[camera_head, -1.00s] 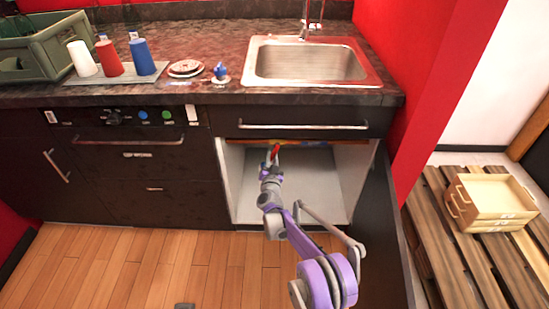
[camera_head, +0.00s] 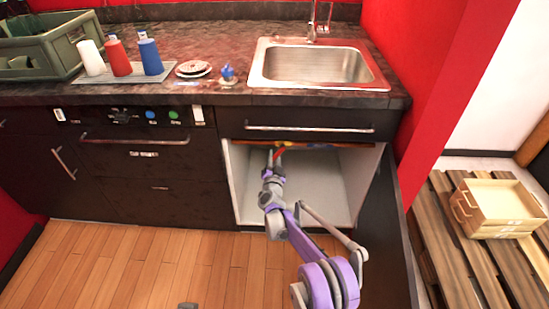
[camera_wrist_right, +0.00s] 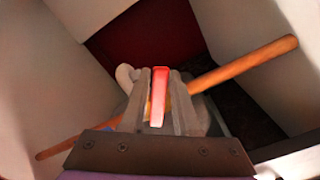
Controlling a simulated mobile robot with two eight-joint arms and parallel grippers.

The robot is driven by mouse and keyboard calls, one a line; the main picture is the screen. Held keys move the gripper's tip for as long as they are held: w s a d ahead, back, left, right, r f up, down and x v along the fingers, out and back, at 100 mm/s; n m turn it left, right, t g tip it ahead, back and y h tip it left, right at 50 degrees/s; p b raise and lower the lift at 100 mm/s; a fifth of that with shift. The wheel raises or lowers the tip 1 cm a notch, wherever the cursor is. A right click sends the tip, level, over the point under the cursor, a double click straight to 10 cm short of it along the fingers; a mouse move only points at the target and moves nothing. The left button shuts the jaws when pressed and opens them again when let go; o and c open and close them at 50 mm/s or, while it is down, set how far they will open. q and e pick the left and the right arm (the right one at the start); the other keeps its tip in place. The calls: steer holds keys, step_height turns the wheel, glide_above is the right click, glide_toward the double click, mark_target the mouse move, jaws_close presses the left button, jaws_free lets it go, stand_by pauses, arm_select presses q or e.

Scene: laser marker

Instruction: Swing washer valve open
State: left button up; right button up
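The washer valve shows as a red lever handle (camera_wrist_right: 159,95) on a pipe inside the open cabinet under the sink. In the head view the red handle (camera_head: 279,152) shows just beyond my right gripper (camera_head: 271,163). In the right wrist view, the fingers of my right gripper (camera_wrist_right: 160,108) lie close along both sides of the handle, with almost no gap, and look shut on it. The handle's end points up between the fingers. The valve body is mostly hidden behind the fingers.
An orange-brown pipe (camera_wrist_right: 243,67) crosses behind the fingers. Pale cabinet walls (camera_head: 235,185) stand close on both sides, and the open door (camera_head: 386,235) is right of my arm. Wood floor (camera_head: 150,265) is clear at left.

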steer(key=shift+o, duration=1.4)
steer(key=s+p, duration=0.2)
steer(key=s, duration=0.8)
steer(key=shift+s, duration=0.4)
